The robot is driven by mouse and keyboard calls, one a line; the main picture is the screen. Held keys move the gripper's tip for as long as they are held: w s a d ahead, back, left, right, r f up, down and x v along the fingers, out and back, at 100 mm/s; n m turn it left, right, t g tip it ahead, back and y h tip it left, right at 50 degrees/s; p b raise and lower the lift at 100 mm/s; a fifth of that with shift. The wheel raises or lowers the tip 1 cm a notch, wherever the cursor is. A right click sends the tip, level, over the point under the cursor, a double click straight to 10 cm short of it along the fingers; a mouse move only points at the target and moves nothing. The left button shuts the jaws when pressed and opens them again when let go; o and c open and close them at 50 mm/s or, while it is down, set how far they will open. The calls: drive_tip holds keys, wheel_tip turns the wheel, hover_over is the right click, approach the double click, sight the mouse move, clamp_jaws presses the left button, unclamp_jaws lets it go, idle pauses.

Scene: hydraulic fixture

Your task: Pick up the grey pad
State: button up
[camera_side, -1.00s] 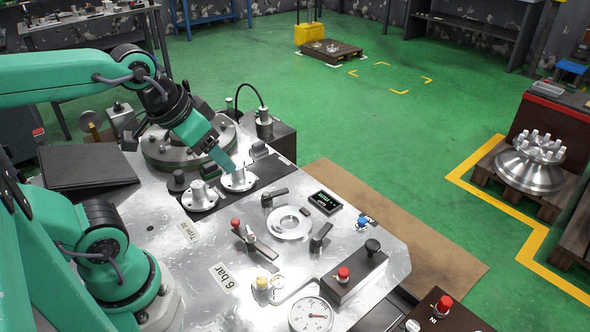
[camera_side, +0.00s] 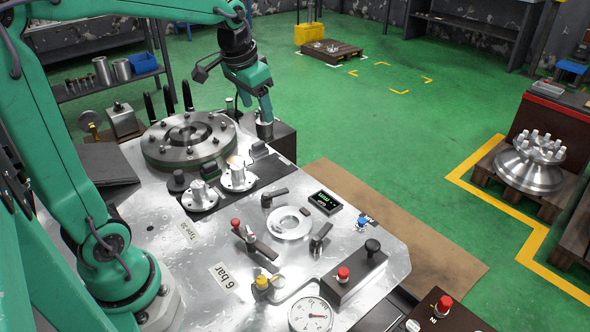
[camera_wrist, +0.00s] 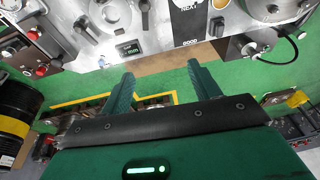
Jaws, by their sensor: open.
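A small dark grey block (camera_side: 259,149), which may be the grey pad, sits at the far edge of the steel bench, at the back end of a black plate. I cannot tell for certain that it is the pad. A similar dark block shows in the wrist view (camera_wrist: 216,27) near the bench edge. My gripper (camera_side: 266,118) is raised beyond and above this block in the side view, in front of the black box. In the wrist view my gripper (camera_wrist: 160,72) has its two green fingers apart, with nothing between them.
Two steel flanged parts (camera_side: 238,178) stand on the black plate. A large round steel fixture (camera_side: 188,141) is to their left. Levers, a display (camera_side: 324,202) and a gauge (camera_side: 311,315) fill the front.

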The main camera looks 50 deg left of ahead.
drive_tip(key=w+a+f+g, duration=0.2)
drive_tip(key=w+a+f, duration=0.4)
drive_tip(key=w+a, duration=0.25)
drive_tip(key=g, duration=0.1)
hover_over(258, 143)
drive_tip(key=shift+h, duration=0.4)
drive_tip(key=f, duration=1.1)
drive_tip(key=shift+d+f, duration=0.15)
drive_tip(key=shift+d, duration=0.25)
drive_tip(key=shift+a+f, duration=0.35)
drive_tip(key=shift+f, duration=1.35)
drive_tip(key=shift+f, duration=0.1)
drive_tip(key=shift+a+f, duration=0.1)
drive_tip(key=shift+f, duration=2.4)
drive_tip(key=c, duration=1.1)
